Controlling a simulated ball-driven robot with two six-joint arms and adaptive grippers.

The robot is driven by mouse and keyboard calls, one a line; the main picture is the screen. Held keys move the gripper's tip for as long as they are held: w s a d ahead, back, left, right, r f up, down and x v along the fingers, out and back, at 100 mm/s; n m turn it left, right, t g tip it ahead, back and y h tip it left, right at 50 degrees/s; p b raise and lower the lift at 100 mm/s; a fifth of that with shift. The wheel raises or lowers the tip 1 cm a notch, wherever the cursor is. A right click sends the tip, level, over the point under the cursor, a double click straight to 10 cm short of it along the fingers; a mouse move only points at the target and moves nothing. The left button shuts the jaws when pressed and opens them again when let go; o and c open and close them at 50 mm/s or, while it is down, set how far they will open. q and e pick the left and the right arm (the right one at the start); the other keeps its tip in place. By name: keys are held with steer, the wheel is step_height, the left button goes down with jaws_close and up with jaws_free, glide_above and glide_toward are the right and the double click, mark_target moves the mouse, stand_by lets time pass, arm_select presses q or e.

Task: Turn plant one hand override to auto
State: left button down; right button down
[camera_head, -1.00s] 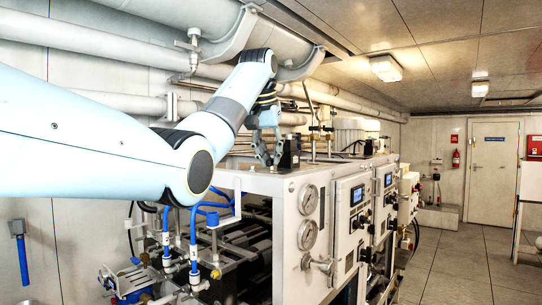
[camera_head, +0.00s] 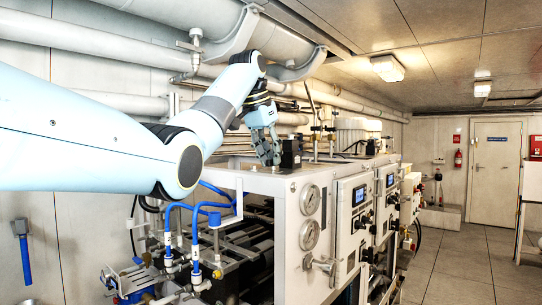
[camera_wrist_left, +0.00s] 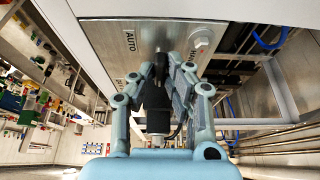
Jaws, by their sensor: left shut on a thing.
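The plant one hand override appears as a dark lever (camera_wrist_left: 160,66) on a grey top plate (camera_wrist_left: 108,38) in the left wrist view. "AUTO" is lettered to its left, and a partly hidden label, seemingly "HAND", is to its right. My left gripper (camera_wrist_left: 161,78) is shut on the lever, with a finger on each side. A black body with a metal fitting shows between the fingers. In the head view my left gripper (camera_head: 270,157) reaches down to the cabinet top beside a black block (camera_head: 291,154); the fingers hide the lever there. My right gripper is out of view.
The white cabinet (camera_head: 284,186) carries gauges (camera_head: 310,200) and control panels with screens. Large pipes (camera_head: 110,53) run above my left arm. Blue hoses (camera_head: 188,208) rise below it. Open floor (camera_head: 460,262) lies to the right.

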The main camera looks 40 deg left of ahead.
arm_select(q)
steer(key=shift+r, duration=0.1)
steer(key=c, duration=1.4)
jaws_free()
steer(key=shift+o, duration=0.2)
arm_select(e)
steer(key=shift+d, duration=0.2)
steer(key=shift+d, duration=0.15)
arm_select(q)
step_height(320, 180, up, 10)
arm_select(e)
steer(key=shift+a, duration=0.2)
